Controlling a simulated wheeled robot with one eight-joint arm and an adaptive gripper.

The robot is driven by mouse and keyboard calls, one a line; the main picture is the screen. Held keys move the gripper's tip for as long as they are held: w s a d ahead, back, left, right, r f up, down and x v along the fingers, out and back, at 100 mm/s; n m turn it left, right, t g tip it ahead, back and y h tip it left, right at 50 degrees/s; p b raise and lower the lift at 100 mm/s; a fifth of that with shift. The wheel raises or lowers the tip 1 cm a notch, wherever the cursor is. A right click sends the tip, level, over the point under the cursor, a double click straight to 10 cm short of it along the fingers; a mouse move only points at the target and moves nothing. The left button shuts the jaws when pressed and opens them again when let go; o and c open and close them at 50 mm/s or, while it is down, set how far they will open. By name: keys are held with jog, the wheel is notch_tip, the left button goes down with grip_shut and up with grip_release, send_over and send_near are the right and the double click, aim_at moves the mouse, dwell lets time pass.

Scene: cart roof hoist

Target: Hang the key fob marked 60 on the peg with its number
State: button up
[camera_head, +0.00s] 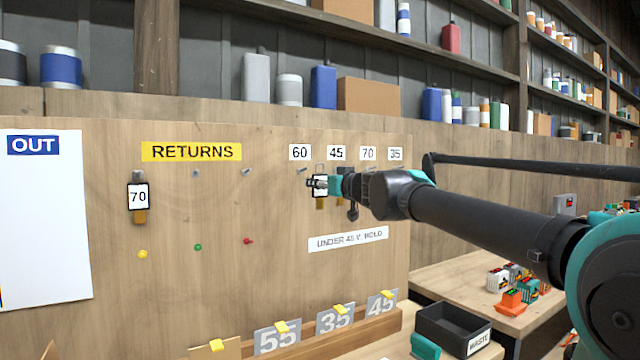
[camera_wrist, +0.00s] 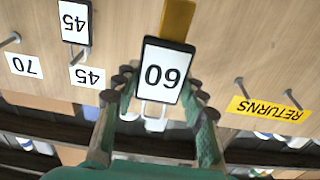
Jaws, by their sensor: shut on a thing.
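The fob marked 60 (camera_wrist: 163,75) is white with a dark frame, a brown tab and a light loop. It appears upside down in the wrist view, between the fingers of my gripper (camera_wrist: 160,100), which is shut on it. In the head view my gripper (camera_head: 326,184) holds the fob (camera_head: 318,187) in front of the board, just below and right of the 60 label (camera_head: 300,152). The 60 peg (camera_head: 302,170) sticks out under that label, up and left of the fob. The fob looks apart from it. The fob hides the 60 label in the wrist view.
A fob marked 45 (camera_wrist: 75,22) hangs by the 45 label (camera_wrist: 88,77), close to my fingers. A fob marked 70 (camera_head: 138,197) hangs under the RETURNS sign (camera_head: 191,152). The 70 label (camera_head: 368,153) and 35 label (camera_head: 395,153) are farther right.

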aim_at(300, 183)
jog(key=shift+f+x, duration=0.2)
jog(key=shift+x, duration=1.9)
jog(key=shift+f+x, duration=0.15)
jog(key=shift+x, duration=1.95)
jog(key=shift+w+a+f, duration=0.2)
jog(key=shift+w+a, duration=0.15)
jog(key=shift+w, duration=0.1)
jog(key=o, duration=1.3)
jog(key=shift+o, duration=0.2)
